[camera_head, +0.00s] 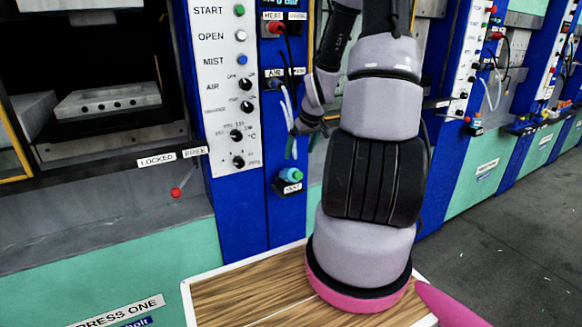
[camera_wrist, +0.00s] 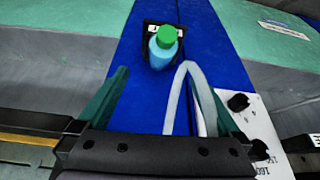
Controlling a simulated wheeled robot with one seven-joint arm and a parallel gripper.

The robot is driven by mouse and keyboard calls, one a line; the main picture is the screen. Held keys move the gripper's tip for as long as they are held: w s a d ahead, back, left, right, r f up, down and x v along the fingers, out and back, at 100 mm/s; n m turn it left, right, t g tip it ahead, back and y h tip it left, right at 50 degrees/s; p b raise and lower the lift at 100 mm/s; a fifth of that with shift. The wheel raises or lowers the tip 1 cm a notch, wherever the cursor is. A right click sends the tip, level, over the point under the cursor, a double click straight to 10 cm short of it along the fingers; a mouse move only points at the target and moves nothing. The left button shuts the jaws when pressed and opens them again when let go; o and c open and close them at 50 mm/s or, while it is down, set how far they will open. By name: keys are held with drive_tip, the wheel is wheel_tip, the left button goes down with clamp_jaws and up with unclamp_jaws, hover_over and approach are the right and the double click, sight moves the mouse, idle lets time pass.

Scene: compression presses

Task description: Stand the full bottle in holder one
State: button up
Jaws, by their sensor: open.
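A light blue bottle (camera_head: 289,174) with a green cap stands in a black labelled holder (camera_head: 290,188) on the blue panel of press one. The bottle (camera_wrist: 162,52) and the holder (camera_wrist: 149,28) also show in the wrist view, just beyond my fingertips. My gripper (camera_wrist: 155,72) is open and empty, with one green finger to each side below the bottle in that view. In the head view my gripper (camera_head: 305,147) hangs above the bottle. I cannot tell how full the bottle is, and the label is too small to read.
A white hose (camera_wrist: 183,82) loops between my fingers in the wrist view, close to the right finger. A control panel (camera_head: 233,90) with buttons and knobs is left of my arm. A wooden-topped surface (camera_head: 235,297) lies below. More presses line the right.

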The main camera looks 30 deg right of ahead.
sight(293, 171)
drive_tip(key=x, duration=1.1)
drive_tip(key=shift+a, duration=0.15)
clamp_jaws()
